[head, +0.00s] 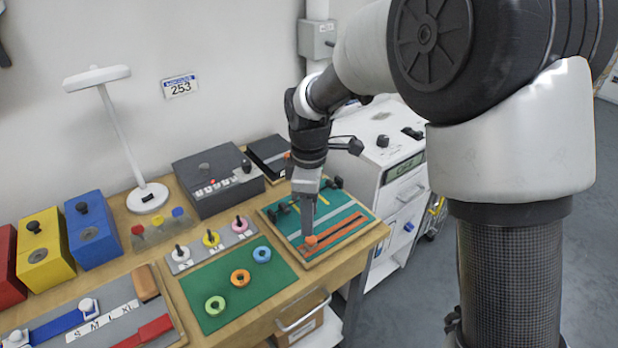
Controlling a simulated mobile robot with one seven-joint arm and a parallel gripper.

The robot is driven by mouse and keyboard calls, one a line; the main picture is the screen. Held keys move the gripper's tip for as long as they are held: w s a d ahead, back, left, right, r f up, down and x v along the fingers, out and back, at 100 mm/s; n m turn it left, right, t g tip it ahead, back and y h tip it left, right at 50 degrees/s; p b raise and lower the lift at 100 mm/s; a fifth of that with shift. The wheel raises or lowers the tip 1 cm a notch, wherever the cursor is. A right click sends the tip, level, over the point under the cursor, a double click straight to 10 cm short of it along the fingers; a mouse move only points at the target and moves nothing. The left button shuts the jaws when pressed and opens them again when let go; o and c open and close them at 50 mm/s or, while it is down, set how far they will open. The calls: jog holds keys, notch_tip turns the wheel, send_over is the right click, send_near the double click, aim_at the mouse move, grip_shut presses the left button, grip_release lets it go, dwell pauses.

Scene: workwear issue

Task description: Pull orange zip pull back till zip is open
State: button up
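The zip board (352,205) is a teal panel in a wooden frame at the right end of the bench. Two orange strips (345,232) run across its front part, with a dark line between them. The small orange zip pull (311,240) is at the left end of these strips. My gripper (308,232) points down right above the zip pull, at or very near it. The fingers look close together, but they are seen from the side and small. I cannot tell whether they are closed on the pull.
A green mat (220,290) with several coloured rings lies left of the board. Behind it is a grey strip with coloured knobs (211,238). A dark grey box (215,180) stands behind. A white cabinet (395,165) stands right of the bench. A drawer handle (302,312) sticks out in front.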

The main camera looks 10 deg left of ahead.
notch_tip(320, 180, up, 11)
jog(key=p, duration=0.1)
dwell(0.5)
jog(key=s+d+r+m+t+p, duration=0.2)
jog(key=s+d+r+m+p, duration=0.4)
jog(key=d+r, duration=0.5)
jog(key=s+d+r+m+t+p, duration=0.2)
jog(key=s+d+r+m+t, duration=0.1)
jog(key=s+d+m, duration=0.8)
jog(key=shift+s+r+m+t, duration=0.3)
jog(key=shift+s+r+m, duration=0.1)
jog(key=shift+m, duration=0.1)
jog(key=shift+a, duration=0.1)
